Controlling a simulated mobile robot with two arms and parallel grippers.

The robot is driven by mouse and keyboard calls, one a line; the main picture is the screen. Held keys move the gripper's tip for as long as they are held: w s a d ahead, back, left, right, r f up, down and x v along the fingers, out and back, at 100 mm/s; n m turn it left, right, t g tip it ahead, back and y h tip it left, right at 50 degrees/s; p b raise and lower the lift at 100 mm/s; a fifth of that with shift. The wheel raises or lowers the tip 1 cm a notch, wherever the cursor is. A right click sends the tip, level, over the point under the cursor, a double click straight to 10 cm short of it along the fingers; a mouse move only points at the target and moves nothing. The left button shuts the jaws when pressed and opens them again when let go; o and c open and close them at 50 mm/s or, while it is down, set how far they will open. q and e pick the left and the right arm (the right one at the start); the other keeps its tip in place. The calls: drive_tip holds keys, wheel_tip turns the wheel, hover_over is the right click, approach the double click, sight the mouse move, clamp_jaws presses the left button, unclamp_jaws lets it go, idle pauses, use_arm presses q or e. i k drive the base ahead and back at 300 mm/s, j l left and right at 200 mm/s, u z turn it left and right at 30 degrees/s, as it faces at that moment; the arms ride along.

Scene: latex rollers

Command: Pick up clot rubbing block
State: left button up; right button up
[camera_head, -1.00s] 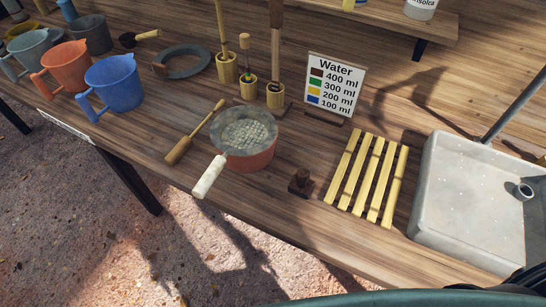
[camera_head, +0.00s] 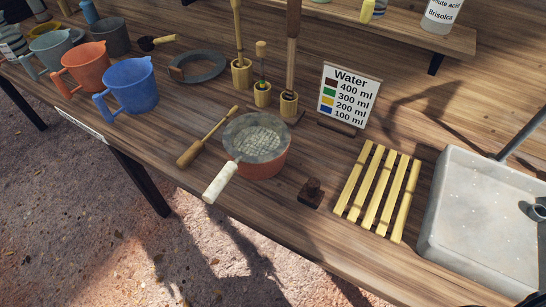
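A small dark brown wooden block with a knob on top (camera_head: 311,193) stands on the table near its front edge, between the pot and the yellow slatted rack. It looks like the clot rubbing block. Neither of my grippers shows in the head view, so nothing is seen touching the block.
A pot with a mesh sieve and white handle (camera_head: 257,148) stands left of the block; a wooden paddle (camera_head: 207,136) lies beside it. The yellow slatted rack (camera_head: 378,192) and a grey basin (camera_head: 487,212) are to the right. A Water sign (camera_head: 348,97) stands behind.

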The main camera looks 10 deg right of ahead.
sight(311, 195)
drive_tip(key=j+z, duration=0.25)
drive_tip(key=z, duration=0.15)
drive_tip(key=k+j+z, duration=0.15)
drive_tip(key=z, duration=0.25)
drive_tip(key=k+j+z, duration=0.15)
drive_tip(key=z, duration=0.25)
drive_tip(key=j, duration=0.1)
